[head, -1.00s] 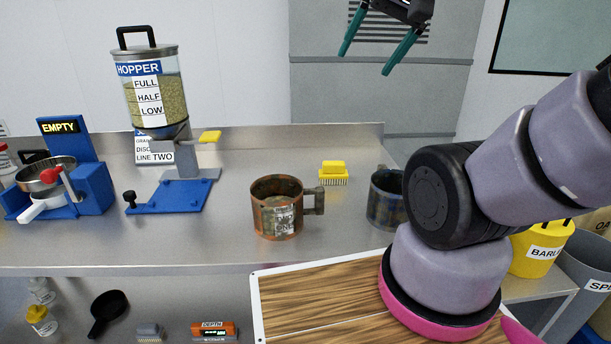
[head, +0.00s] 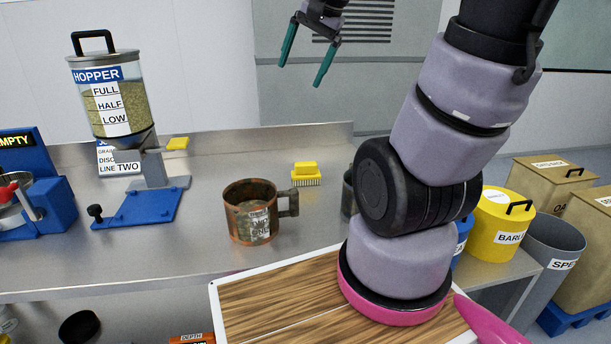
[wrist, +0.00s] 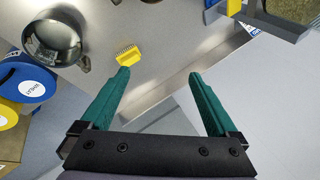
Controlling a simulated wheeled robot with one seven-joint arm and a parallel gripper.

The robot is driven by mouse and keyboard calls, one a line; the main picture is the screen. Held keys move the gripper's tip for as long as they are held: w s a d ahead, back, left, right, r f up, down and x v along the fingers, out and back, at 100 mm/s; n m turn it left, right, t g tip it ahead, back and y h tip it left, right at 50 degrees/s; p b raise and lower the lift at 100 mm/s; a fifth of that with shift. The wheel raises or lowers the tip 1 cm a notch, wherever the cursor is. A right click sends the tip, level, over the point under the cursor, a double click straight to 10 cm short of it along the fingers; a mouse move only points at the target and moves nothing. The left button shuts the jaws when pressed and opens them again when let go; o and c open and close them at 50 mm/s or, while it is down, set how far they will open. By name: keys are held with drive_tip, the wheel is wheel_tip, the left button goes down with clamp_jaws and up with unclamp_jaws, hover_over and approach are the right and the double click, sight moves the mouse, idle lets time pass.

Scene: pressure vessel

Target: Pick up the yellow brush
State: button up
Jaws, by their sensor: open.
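The yellow brush (head: 306,174) stands bristles down on the steel counter, right of and behind the rusty mug. In the wrist view the yellow brush (wrist: 128,55) lies beyond the tip of the left finger, with a gap I cannot measure. My gripper (head: 303,74) is open and empty, raised high above the back of the counter in the head view. Its two green fingers also show wide apart in the wrist view, where my gripper (wrist: 158,74) has nothing between them.
A rusty mug (head: 250,213) stands in front of the brush. A dark mug (head: 348,192) is partly hidden behind my arm. The hopper (head: 110,95) on its blue base stands left. The counter's raised back edge (head: 230,142) runs behind the brush.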

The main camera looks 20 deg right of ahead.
drive_tip(key=w+d+f+m+g, duration=0.2)
drive_tip(key=w+d+f+m, duration=0.15)
drive_tip(key=w+f, duration=0.4)
drive_tip(key=m+y, duration=0.1)
drive_tip(key=m, duration=0.4)
hover_over(302, 172)
drive_tip(key=s+d, duration=0.2)
wheel_tip(302, 172, down, 8)
drive_tip(key=f, duration=0.1)
drive_tip(key=w+d+f+m, duration=0.1)
drive_tip(key=f, duration=0.2)
drive_tip(key=w+d+f+m+g, duration=0.1)
drive_tip(key=f, duration=0.1)
drive_tip(key=w+d+f+m, duration=0.1)
drive_tip(key=f, duration=0.2)
drive_tip(key=shift+f+m+g+y, duration=0.3)
drive_tip(key=shift+m+g+y, duration=0.05)
drive_tip(key=shift+g+y, duration=0.05)
drive_tip(key=x, duration=0.5)
drive_tip(key=shift+f, duration=0.35)
drive_tip(key=x, duration=0.4)
drive_tip(key=shift+s+a+f, duration=0.2)
drive_tip(key=shift+s+a, duration=0.15)
drive_tip(key=shift+w+a+f, duration=0.1)
drive_tip(key=shift+a+f, duration=0.1)
drive_tip(key=shift+f, duration=0.25)
clamp_jaws()
wheel_tip(302, 172, up, 10)
drive_tip(key=shift+r, duration=0.1)
